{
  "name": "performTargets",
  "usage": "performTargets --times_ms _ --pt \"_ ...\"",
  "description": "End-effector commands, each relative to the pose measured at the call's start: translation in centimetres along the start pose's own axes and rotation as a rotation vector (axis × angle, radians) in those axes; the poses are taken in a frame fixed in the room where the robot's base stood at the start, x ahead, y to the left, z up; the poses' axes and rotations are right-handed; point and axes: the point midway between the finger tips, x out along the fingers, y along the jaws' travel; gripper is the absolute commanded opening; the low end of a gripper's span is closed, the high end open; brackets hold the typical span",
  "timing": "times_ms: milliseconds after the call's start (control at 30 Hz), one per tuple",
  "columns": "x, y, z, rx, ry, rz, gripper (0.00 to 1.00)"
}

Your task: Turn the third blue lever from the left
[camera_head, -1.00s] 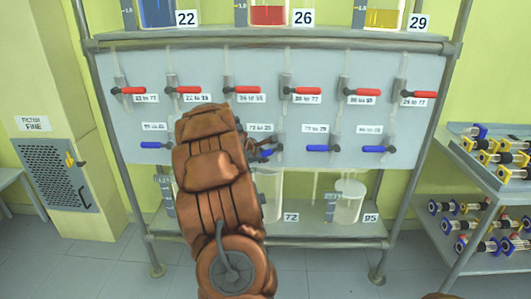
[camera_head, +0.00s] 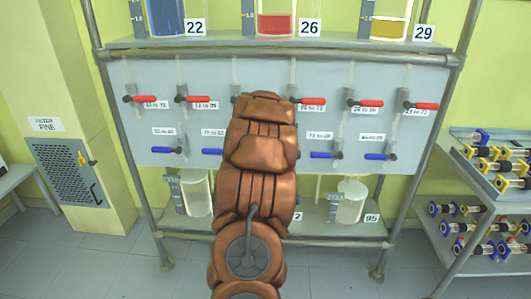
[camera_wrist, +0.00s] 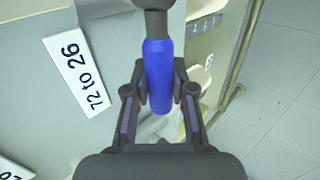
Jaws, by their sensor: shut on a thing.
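The blue lever (camera_wrist: 158,80) in the wrist view hangs from a dark valve fitting (camera_wrist: 153,5), beside a label reading "72 to 26" (camera_wrist: 77,74). My gripper (camera_wrist: 160,92) has one finger on each side of this lever and is shut on it. The lever lies at a slant to the label's text. In the head view my arm hides my gripper and the lever it holds. Other blue levers show there: two left of the arm (camera_head: 162,150) (camera_head: 212,151) and two right of it (camera_head: 322,155) (camera_head: 377,156). These point left.
A row of red levers (camera_head: 365,103) runs above on the grey panel (camera_head: 125,105). Liquid vessels (camera_head: 275,25) stand on the top shelf, clear vessels (camera_head: 350,200) below. A metal frame post (camera_head: 425,150) and a rack of parts (camera_head: 480,200) stand at right.

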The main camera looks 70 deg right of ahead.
Motion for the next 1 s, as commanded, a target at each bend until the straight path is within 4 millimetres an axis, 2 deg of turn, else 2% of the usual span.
performTargets --times_ms 367,400,633,1000 --pt "-0.05 0.15 -0.05 0.005 0.004 0.003 0.0" --pt "-0.05 0.15 -0.05 0.005 0.004 0.003 0.27" --pt "-0.04 0.1 -0.02 0.004 0.003 0.002 0.51" --pt "-0.27 0.09 -0.01 0.003 0.002 0.001 0.51"
